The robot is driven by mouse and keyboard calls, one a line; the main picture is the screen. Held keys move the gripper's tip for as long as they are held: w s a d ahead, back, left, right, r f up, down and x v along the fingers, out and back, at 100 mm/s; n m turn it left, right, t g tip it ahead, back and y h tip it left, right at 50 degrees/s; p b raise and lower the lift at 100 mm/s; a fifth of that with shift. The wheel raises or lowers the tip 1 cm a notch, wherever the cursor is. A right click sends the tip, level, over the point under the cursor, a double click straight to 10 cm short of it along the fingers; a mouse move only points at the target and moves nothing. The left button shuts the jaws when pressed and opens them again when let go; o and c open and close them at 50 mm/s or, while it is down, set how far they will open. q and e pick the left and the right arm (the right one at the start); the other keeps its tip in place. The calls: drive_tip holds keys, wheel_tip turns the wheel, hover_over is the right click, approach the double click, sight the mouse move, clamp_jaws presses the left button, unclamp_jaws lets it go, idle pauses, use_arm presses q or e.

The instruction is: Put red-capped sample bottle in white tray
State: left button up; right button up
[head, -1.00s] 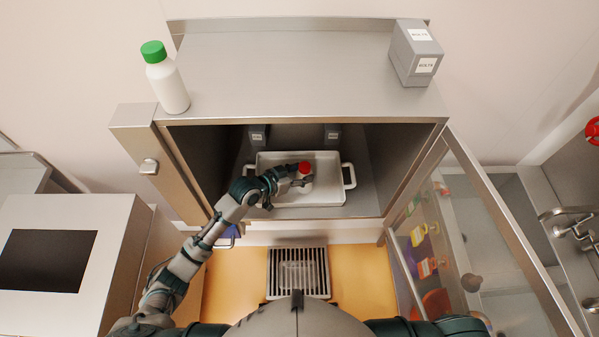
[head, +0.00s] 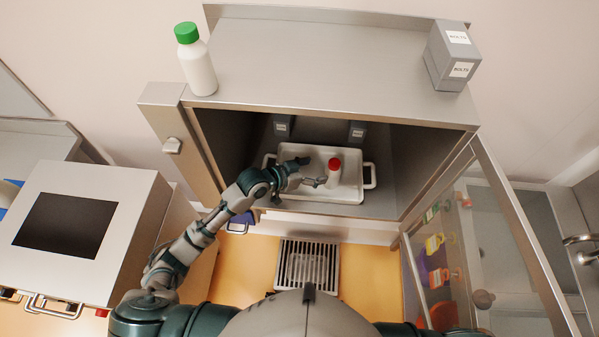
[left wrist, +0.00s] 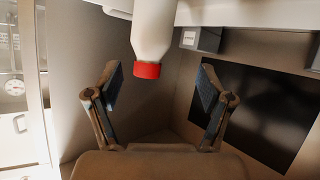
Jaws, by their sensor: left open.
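The white sample bottle with a red cap (head: 334,166) stands upright in the white tray (head: 351,190), toward its right side, inside the hopper cabinet. My left gripper (head: 311,172) is open just left of the bottle, its fingers over the tray and apart from the bottle. In the left wrist view the bottle (left wrist: 152,32) appears cap-down, beyond the open, empty fingers (left wrist: 160,88). The tray (left wrist: 240,12) shows along the top of that view. My right gripper is not in view.
A green-capped bottle (head: 198,70) and a grey BOLTS box (head: 450,57) stand on the cabinet top. Two grey boxes (head: 282,127) (head: 357,132) are behind the tray. An open glass door (head: 480,230) is at right. A floor grate (head: 308,262) lies below.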

use_arm(q)
drive_tip(key=shift+v, duration=3.9)
drive_tip(key=s+a+f+n+g+y, duration=0.2)
drive_tip(key=s+a+f+n+y, duration=0.4)
drive_tip(key=s+f, duration=0.55)
drive_tip(key=s+a+f+n+g+y, duration=0.15)
drive_tip(key=s+a+f+y, duration=0.25)
drive_tip(key=s+a+f, duration=0.55)
drive_tip(key=s+d+f+g+b, duration=0.1)
drive_tip(key=s+f, duration=0.1)
drive_tip(key=f, duration=1.1)
drive_tip(key=s+d+f+g+b, duration=0.1)
drive_tip(key=s+f, duration=0.1)
drive_tip(key=f, duration=1.1)
drive_tip(key=s+a+f+g+b, duration=0.1)
drive_tip(key=s+a+f, duration=0.2)
drive_tip(key=s+f, duration=1.5)
drive_tip(key=shift+m+b, duration=0.35)
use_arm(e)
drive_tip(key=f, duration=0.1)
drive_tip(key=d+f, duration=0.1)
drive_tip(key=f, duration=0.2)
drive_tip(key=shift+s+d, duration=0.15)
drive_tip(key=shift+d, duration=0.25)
